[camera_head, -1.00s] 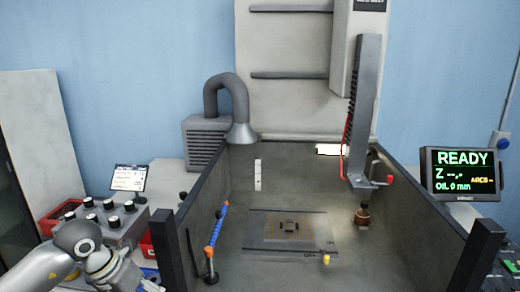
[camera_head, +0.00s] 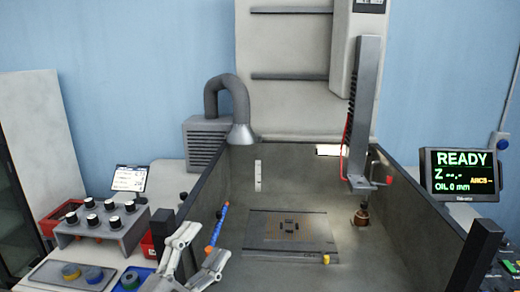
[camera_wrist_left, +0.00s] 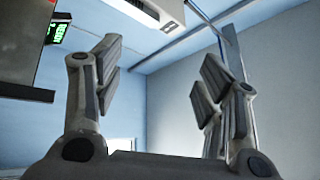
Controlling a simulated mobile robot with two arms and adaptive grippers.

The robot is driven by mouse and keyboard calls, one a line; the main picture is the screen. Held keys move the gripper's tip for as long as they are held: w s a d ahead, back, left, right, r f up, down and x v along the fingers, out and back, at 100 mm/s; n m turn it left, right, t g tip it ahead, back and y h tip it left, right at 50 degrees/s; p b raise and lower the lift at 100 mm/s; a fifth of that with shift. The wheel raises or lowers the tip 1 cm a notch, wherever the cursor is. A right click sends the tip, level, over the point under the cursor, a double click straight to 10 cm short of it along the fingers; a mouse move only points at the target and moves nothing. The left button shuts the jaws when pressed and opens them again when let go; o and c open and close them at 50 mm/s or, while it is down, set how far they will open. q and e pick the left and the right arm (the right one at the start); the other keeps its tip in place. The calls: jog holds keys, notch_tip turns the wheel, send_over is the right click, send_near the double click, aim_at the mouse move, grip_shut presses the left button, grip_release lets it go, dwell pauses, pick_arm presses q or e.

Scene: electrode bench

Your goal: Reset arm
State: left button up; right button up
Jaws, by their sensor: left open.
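My left gripper (camera_head: 203,245) is at the bottom of the head view, in front of the tank's left front corner post. Its two fingers are apart and point up, with nothing between them. The left wrist view shows the same open fingers (camera_wrist_left: 158,70) from behind, with blue wall and ceiling beyond them. The gripper partly covers the lower end of the blue and orange hose (camera_head: 218,225). I cannot tell whether it touches the hose or the post. My right gripper is in neither view.
The grey tank (camera_head: 235,175) holds a flat plate (camera_head: 265,245) and a copper-coloured electrode (camera_head: 361,216) under the vertical head (camera_head: 362,110). A rack with several black-topped holders (camera_head: 100,228) and a tray (camera_head: 48,277) with coloured rings stand at left. The screen (camera_head: 462,172) reads READY.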

pick_arm(q)
jog(key=s+a+f+n+g+y, duration=0.3)
jog(key=a+f+n+y, duration=0.4)
jog(key=f, duration=0.3)
jog(key=s+a+f+n+g+y, duration=0.25)
jog(key=a+f+n+y, duration=0.3)
jog(key=f+n, duration=0.4)
jog(key=s+d+f+g, duration=0.2)
jog(key=s+f+g, duration=0.4)
jog(key=s, duration=0.4)
jog(key=s+d+f+g, duration=0.1)
jog(key=s+f+g, duration=0.4)
jog(key=s+f, duration=0.4)
notch_tip(320, 180, down, 24)
jog(key=s, duration=0.1)
jog(key=s+a+f+g+b, duration=0.1)
jog(key=s+a+f+g, duration=0.1)
jog(key=s+f, duration=1.4)
notch_tip(320, 180, down, 3)
jog(key=shift+s+a+r+b, duration=0.15)
jog(key=shift+s+a+b, duration=0.2)
jog(key=shift+a, duration=0.1)
jog(key=shift+n+h, duration=0.25)
